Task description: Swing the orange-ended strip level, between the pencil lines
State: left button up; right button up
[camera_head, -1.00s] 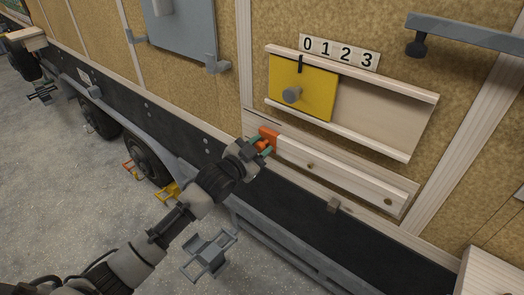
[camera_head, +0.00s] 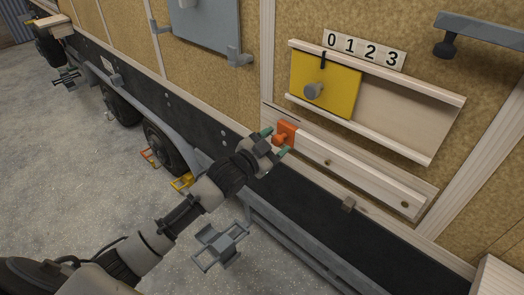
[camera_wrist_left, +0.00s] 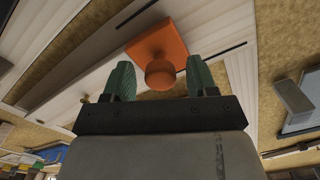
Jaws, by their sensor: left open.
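The pale wooden strip (camera_head: 355,172) lies along a light backing board on the trailer wall. Its orange end (camera_head: 287,130) is at the left and carries a round orange knob (camera_head: 279,140). In the left wrist view the orange end (camera_wrist_left: 155,42) sits between two dark pencil lines, and the strip looks about parallel to them. My left gripper (camera_head: 275,142) is open at the knob, its green fingertips apart on either side. In the left wrist view the knob (camera_wrist_left: 160,74) shows between the fingers, with gaps on both sides. My right gripper is not in view.
Above the strip, a yellow sliding panel (camera_head: 328,84) sits between rails under a 0–3 number plate (camera_head: 364,50). A grey bracket (camera_head: 475,30) is at upper right. Wheels and a dark sill lie left.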

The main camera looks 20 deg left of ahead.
pick_arm(q)
jog(key=b+v, duration=0.1)
jog(key=v, duration=0.8)
jog(key=shift+s, duration=0.25)
jog(key=shift+a, duration=0.1)
jog(key=a+f+n+g+y, duration=0.2)
jog(key=f, duration=0.8)
jog(key=a+f+n+g+y, duration=0.1)
jog(key=a+f+n+y, duration=0.15)
jog(key=f, duration=0.75)
jog(key=s+a+f+g+y, duration=0.15)
jog(key=s+f, duration=0.25)
jog(key=f, duration=0.4)
jog(key=s+f+g, duration=0.3)
jog(key=s+f, duration=0.2)
jog(key=f, duration=0.4)
jog(key=s+d+f+n+g, duration=0.15)
jog(key=s+f+g, duration=0.25)
jog(key=s+f, duration=0.95)
jog(key=s+d+f+g, duration=0.2)
jog(key=s+f, duration=0.1)
jog(key=s, duration=0.7)
jog(key=s+d+f+g, duration=0.2)
jog(key=s+f, duration=0.2)
jog(key=s, duration=0.6)
jog(key=shift+s+d+n, duration=0.4)
jog(key=shift+w+g, duration=0.1)
jog(key=shift+g, duration=0.15)
jog(key=shift+c, duration=0.4)
